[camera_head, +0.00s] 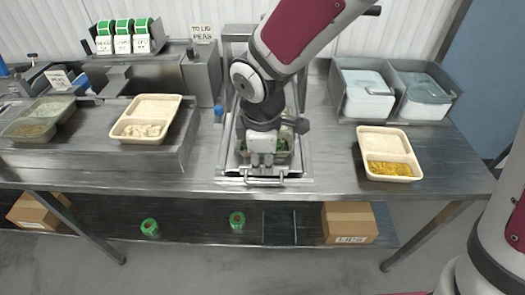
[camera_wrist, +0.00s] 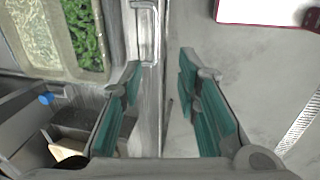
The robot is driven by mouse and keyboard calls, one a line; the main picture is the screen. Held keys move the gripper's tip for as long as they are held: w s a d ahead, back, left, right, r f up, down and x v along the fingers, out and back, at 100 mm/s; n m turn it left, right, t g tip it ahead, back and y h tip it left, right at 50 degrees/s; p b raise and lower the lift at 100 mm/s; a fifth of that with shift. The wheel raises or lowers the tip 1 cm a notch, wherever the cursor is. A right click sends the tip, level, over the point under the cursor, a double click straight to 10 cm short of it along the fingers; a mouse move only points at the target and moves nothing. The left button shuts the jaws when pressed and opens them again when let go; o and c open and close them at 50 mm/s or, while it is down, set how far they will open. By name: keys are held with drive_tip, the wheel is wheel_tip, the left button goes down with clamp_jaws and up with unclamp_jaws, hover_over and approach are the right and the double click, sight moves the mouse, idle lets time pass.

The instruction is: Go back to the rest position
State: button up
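My gripper (camera_head: 262,160) hangs over the middle of the steel table, at the front of a metal well that holds a container of green food (camera_head: 283,146). In the wrist view my gripper (camera_wrist: 165,80) shows two green-padded fingers spread wide apart with nothing between them. A metal handle bar and the table's front edge pass below them. The green food (camera_wrist: 84,32) lies to the left of the fingers in the wrist view. My arm and gripper hide much of the well in the head view.
A beige two-part tray (camera_head: 392,141) with yellow food stands at right. Another beige tray (camera_head: 158,106) with pale food stands at left. Grey bins (camera_head: 428,68) with white contents are at back right. Cardboard boxes (camera_head: 348,207) and green rolls (camera_head: 237,219) lie on the lower shelf.

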idle(0.4)
drive_tip(key=s+d+r+m+t, duration=0.1)
drive_tip(key=s+d+r+m, duration=0.6)
drive_tip(key=d+r+m, duration=0.1)
drive_tip(key=s+d+r+m+t, duration=0.2)
drive_tip(key=s+d+r+m, duration=0.5)
drive_tip(key=d+r+m, duration=0.2)
drive_tip(key=shift+d+r+m, duration=0.3)
drive_tip(key=shift+d+r, duration=0.5)
drive_tip(key=shift+r, duration=0.1)
idle(0.6)
